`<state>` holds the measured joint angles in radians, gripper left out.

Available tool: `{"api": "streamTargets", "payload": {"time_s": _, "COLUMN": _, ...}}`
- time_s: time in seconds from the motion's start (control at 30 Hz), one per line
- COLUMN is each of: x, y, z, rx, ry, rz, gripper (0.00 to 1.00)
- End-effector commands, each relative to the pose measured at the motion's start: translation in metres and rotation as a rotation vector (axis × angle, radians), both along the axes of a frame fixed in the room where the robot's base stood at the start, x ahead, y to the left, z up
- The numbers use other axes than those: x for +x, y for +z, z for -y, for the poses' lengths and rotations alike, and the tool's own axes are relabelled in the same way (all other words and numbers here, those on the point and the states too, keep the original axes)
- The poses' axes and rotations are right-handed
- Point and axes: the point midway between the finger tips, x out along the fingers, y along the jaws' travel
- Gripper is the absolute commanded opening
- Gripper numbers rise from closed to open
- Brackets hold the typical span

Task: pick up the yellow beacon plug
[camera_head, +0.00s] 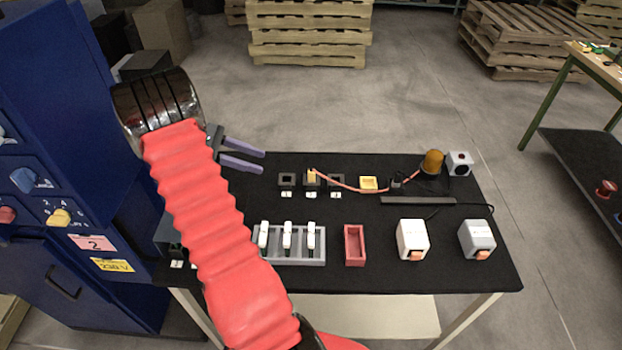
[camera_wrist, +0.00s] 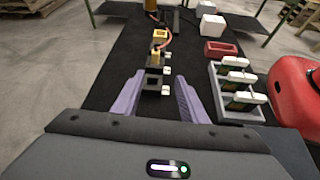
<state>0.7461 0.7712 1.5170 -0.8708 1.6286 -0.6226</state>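The yellow beacon plug (camera_head: 311,174) sits at the middle one of three dark square sockets on the black table. An orange cable runs right from it to the amber beacon (camera_head: 433,161). In the wrist view the plug (camera_wrist: 155,58) lies ahead of the fingertips, roughly centred between them. My gripper (camera_head: 262,162) is open and empty, with its two purple fingers pointing right, left of the plug and apart from it. In the wrist view my gripper (camera_wrist: 160,77) has its fingers either side of the nearest dark socket (camera_wrist: 153,84). A yellow square socket (camera_head: 369,183) lies right of the plug.
A grey rack with several white-topped pieces (camera_head: 290,259), a red tray (camera_head: 355,247) and two boxes, white (camera_head: 412,238) and grey (camera_head: 477,238), stand along the front. A dark bar (camera_head: 418,200) lies at right. A blue cabinet (camera_head: 60,150) stands left.

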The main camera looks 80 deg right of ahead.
Motion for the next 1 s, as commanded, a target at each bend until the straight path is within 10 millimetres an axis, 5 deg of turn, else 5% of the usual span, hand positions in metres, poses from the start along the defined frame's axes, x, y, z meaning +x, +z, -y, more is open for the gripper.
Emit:
{"api": "streamTargets", "payload": {"time_s": 0.23, "x": -0.025, "y": -0.026, "z": 0.028, "rx": 0.038, "ry": -0.025, "rz": -0.116, "gripper": 0.39}}
{"api": "streamTargets", "payload": {"time_s": 0.73, "x": -0.032, "y": -0.029, "z": 0.032, "rx": 0.042, "ry": -0.027, "rz": -0.128, "gripper": 0.39}}
{"api": "streamTargets", "payload": {"time_s": 1.0, "x": -0.064, "y": -0.041, "z": 0.039, "rx": 0.042, "ry": -0.028, "rz": -0.128, "gripper": 0.39}}
